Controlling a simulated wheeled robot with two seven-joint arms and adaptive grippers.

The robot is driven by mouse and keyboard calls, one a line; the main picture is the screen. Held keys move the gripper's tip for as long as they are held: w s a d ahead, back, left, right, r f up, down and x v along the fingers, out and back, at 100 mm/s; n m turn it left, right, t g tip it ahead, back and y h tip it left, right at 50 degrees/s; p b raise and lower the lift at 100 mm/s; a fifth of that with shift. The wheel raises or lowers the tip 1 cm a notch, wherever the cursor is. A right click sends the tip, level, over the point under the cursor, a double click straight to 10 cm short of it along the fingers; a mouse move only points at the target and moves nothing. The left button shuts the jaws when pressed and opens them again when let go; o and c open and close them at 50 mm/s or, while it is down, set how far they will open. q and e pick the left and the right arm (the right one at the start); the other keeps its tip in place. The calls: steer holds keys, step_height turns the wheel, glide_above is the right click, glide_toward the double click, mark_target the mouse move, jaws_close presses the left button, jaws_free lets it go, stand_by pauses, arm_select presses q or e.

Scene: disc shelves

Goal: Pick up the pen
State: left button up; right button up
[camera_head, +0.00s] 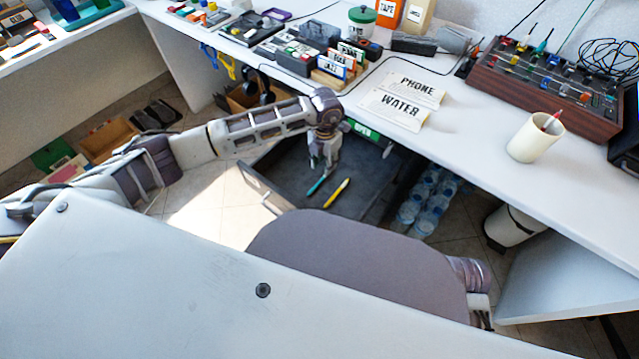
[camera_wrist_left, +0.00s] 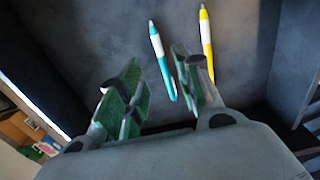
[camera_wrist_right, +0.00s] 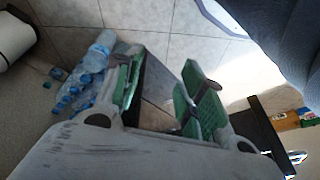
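A teal and white pen (camera_head: 317,184) and a yellow pen (camera_head: 337,193) lie in an open dark drawer (camera_head: 365,207) under the desk. The left wrist view shows the teal pen (camera_wrist_left: 161,58) ahead of and between my left fingertips, and the yellow pen (camera_wrist_left: 206,42) to the right, beyond the right finger. My left gripper (camera_head: 325,166) reaches down into the drawer just behind the pens. Its green-padded fingers (camera_wrist_left: 155,72) are open with nothing held. My right gripper (camera_wrist_right: 160,78) is open and empty above the tiled floor. It is largely out of the head view.
The desk (camera_head: 470,130) holds a white cup (camera_head: 535,137) with a pen in it, paper signs (camera_head: 400,103) and a mixer-like box (camera_head: 545,85). Water bottles (camera_head: 428,200) stand on the floor right of the drawer. The drawer walls surround my left gripper.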

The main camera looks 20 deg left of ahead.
mark_target(324, 177)
arm_select(q)
steer(key=shift+f, duration=0.35)
arm_select(e)
steer(key=shift+s+r, duration=0.1)
steer(key=shift+s, duration=0.2)
steer(key=shift+w, duration=0.15)
arm_select(q)
steer(key=shift+f, duration=0.55)
step_height(324, 177, down, 4)
steer(key=shift+d+r+b, duration=0.1)
steer(key=shift+r+b, duration=0.15)
steer(key=shift+b, duration=0.6)
steer(key=shift+f, duration=0.3)
arm_select(e)
steer(key=shift+a+r, duration=0.3)
steer(key=shift+r, duration=0.05)
